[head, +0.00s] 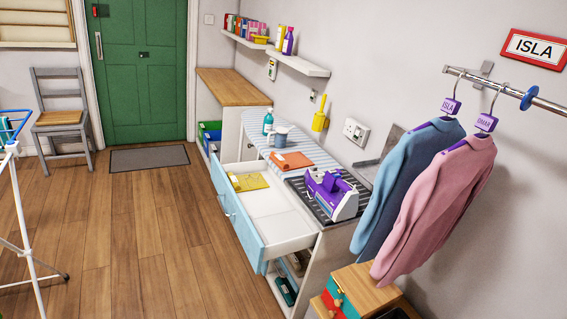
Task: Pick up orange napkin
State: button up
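The orange napkin (291,161) lies flat and folded on the striped ironing surface (316,153) on top of the unit along the right wall. A grey-blue cup or bowl stands just behind it, and a purple iron is in front of it to the right. The napkin looks uncovered from above. My gripper does not show in the head view, so its position and whether it holds anything cannot be seen.
An open drawer (285,228) with a yellow cloth (249,181) juts left below the napkin. The purple iron (331,193) sits on a dark ribbed mat. A teal bottle (268,123) and the cup (281,135) stand behind. Jackets (435,205) hang at right. The wooden floor (150,235) is mostly clear.

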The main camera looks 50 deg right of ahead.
aim_at(289, 161)
jog(key=z, duration=0.1)
jog(key=i, duration=1.15)
jog(key=z, duration=0.4)
jog(key=i, duration=1.25)
jog(key=z, duration=1.3)
jog(key=i, duration=1.05)
jog(key=z, duration=0.7)
